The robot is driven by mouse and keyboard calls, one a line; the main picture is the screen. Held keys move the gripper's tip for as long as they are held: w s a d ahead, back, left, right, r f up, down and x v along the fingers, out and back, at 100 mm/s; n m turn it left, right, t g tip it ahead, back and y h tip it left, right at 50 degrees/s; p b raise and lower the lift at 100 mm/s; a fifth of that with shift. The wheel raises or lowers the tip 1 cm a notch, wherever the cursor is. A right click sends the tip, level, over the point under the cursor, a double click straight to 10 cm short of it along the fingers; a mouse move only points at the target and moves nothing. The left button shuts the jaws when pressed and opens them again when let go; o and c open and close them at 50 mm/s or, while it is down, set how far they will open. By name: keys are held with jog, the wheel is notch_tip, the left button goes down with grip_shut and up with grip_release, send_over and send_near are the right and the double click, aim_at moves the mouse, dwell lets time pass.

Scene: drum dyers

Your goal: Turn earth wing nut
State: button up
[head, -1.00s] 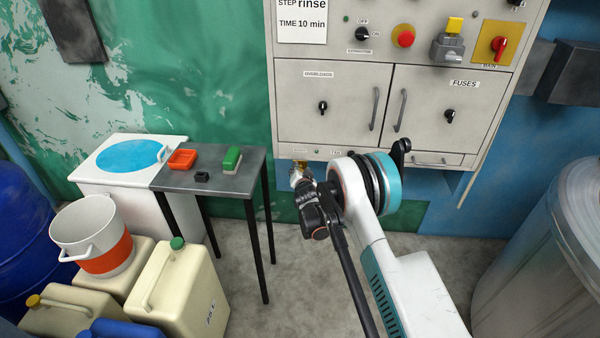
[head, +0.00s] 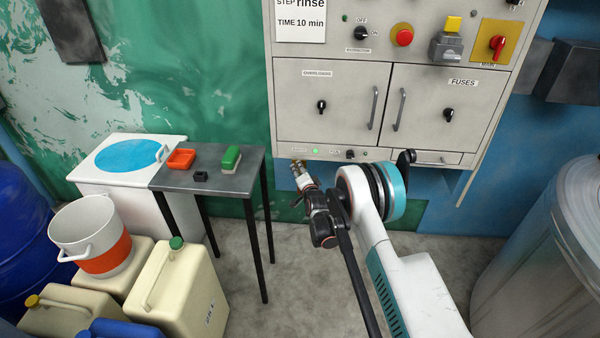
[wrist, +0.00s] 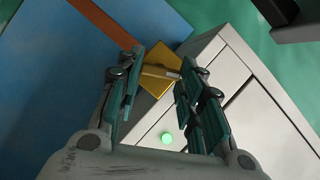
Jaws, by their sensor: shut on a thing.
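The earth wing nut (wrist: 160,73) is a small pale bar on a square brass plate (wrist: 158,84) in the wrist view. It lies between the fingertips of my gripper (wrist: 157,72), which is closed on it; finger contact is hard to make out. The nut itself is hidden there.
A green lamp (head: 315,152) glows on the cabinet's bottom strip and also shows in the wrist view (wrist: 166,138). A dark table (head: 225,181) with an orange tray (head: 181,160) and a green block stands left of my arm. A grey bin (head: 545,260) stands right.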

dwell(0.3)
jog(key=o, duration=1.1)
jog(key=shift+c, duration=0.2)
jog(key=shift+s, duration=0.1)
jog(key=v, duration=0.7)
jog(key=shift+s+d, duration=0.15)
jog(key=shift+s, duration=0.05)
